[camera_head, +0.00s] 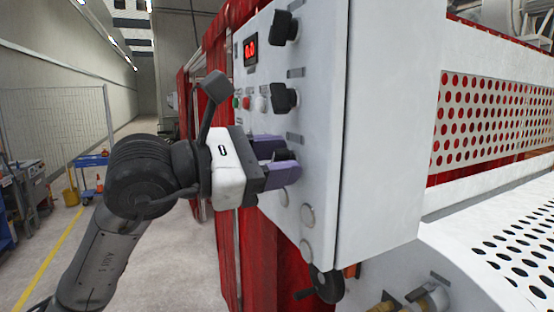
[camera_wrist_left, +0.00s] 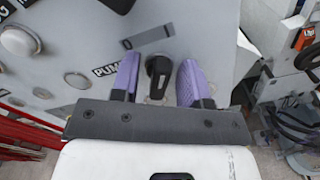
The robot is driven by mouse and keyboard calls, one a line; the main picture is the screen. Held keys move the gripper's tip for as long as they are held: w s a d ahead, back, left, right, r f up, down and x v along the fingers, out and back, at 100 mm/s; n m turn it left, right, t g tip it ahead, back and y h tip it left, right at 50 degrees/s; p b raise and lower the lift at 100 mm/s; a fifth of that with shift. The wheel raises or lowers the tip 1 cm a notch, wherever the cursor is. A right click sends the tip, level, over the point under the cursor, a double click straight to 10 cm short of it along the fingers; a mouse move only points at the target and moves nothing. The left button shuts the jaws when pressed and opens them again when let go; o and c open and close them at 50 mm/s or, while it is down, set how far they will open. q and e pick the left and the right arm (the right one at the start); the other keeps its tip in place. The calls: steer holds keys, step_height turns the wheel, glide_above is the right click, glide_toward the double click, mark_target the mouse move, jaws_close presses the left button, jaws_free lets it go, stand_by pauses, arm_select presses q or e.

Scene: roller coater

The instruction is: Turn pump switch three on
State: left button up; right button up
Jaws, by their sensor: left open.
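Pump switch three is a black rotary knob, the lowest of three down the right side of a white control panel (camera_head: 328,120). In the left wrist view the knob (camera_wrist_left: 158,72) stands between the two purple fingers, its grip roughly lined up with them, with a visible gap on each side. My left gripper (camera_head: 280,158) is open at the panel, with its fingers around the knob, mostly hiding it in the head view. A partly covered label beginning "PUM" (camera_wrist_left: 106,70) shows left of the fingers. My right gripper is in neither view.
Two more black knobs, an upper (camera_head: 284,27) and a middle (camera_head: 285,97), sit above. A red display (camera_head: 251,49) and small buttons (camera_head: 246,103) are to their left. Round silver caps (camera_head: 307,215) and a black handwheel (camera_head: 326,285) lie below. Red curtains (camera_head: 228,250) hang behind.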

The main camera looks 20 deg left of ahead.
arm_select(q)
steer(key=b+v, duration=0.3)
steer(key=v, duration=1.1)
steer(key=shift+d+r, duration=0.15)
